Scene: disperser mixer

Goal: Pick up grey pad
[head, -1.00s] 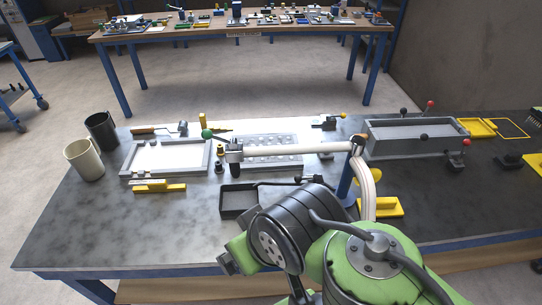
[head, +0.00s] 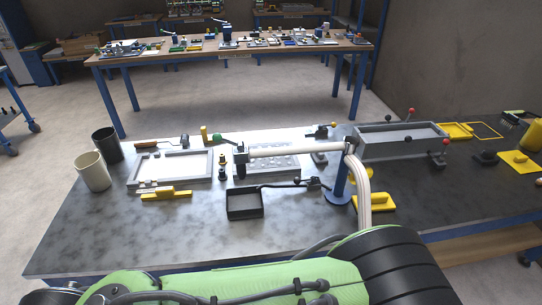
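No thing is clearly recognisable as the grey pad. A small dark grey piece (head: 486,157) lies at the right of the bench, left of a yellow pad with a handle (head: 519,159); it may be the pad, but it is too small to tell. My gripper is not in view. Only green and black links of my arm show along the bottom edge, in front of the bench.
The dark bench (head: 110,222) holds a shallow light-grey tray (head: 206,172), a small black box (head: 245,205), a long grey trough (head: 403,149), and two cups (head: 94,173) at left. A white pipe (head: 295,149) on a blue post arches above the middle. The front left is bare.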

